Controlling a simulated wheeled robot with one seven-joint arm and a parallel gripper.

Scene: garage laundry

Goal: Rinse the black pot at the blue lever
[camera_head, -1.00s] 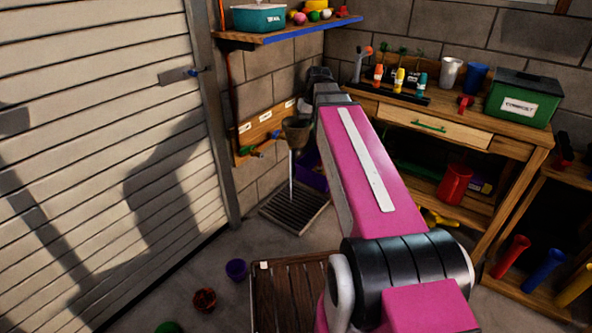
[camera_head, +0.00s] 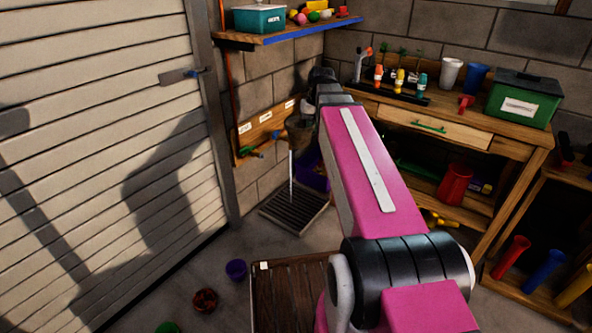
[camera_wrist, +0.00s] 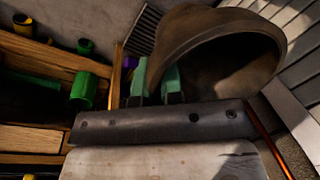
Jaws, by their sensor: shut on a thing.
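The pot (camera_head: 299,129) looks dark brown-grey and hangs in the corner, in front of the lever board (camera_head: 268,130). In the wrist view the pot (camera_wrist: 225,55) is large and tilted, its open mouth showing. My gripper (camera_wrist: 156,80) is shut on the pot's near side, its two teal fingers partly hidden. A thin white stream (camera_head: 291,172) runs down below the pot to the floor grate (camera_head: 294,208). The head view hides my fingers.
A shelf (camera_head: 290,33) with a blue edge is above the board. A workbench (camera_head: 435,115) stands to the right. A purple bin (camera_head: 314,176) is behind the grate. A slatted wooden platform (camera_head: 290,290) and a purple cup (camera_head: 236,269) are on the floor.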

